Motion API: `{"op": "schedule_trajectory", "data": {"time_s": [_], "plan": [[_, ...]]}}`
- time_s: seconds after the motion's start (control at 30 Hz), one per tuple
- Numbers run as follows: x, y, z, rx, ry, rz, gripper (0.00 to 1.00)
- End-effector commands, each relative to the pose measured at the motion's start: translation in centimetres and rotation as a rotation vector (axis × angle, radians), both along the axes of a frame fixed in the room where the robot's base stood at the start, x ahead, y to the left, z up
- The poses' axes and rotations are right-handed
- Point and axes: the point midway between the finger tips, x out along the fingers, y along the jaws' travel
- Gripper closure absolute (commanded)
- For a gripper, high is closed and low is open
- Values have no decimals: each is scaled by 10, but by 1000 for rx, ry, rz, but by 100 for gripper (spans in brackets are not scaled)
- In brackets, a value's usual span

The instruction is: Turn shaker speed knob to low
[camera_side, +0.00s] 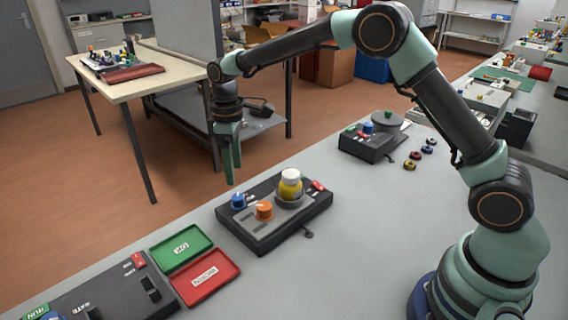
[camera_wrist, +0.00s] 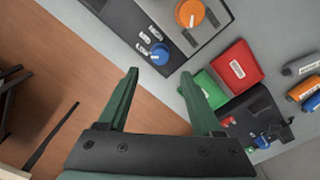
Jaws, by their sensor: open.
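A black device (camera_side: 262,238), which looks like the shaker, sits on the grey bench. It carries a blue knob (camera_side: 238,201), an orange knob (camera_side: 264,210) and a yellow bottle (camera_side: 290,188) with a white cap in a round holder. My gripper (camera_side: 231,172) is open and empty, pointing down, above and apart from the blue knob. Its fingers (camera_wrist: 160,75) show in the wrist view.
A green tray (camera_side: 194,237) and a red tray (camera_side: 190,291) lie left of the device, beside another black control box (camera_side: 100,300). A further device with a grey round top (camera_side: 385,122) stands behind, near several small rings (camera_side: 427,150). The bench front is fairly clear.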

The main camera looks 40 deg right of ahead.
Motion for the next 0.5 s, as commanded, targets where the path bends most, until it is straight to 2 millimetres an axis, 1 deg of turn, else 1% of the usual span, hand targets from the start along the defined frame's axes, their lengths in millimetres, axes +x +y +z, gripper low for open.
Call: {"op": "schedule_trajectory", "data": {"time_s": [0.03,0.2,0.3,0.5], "plan": [[1,0,11,1,-4,0,34],[1,0,32,1,-3,0,34],[0,0,39,0,-1,0,34],[0,0,41,0,0,0,34]]}}
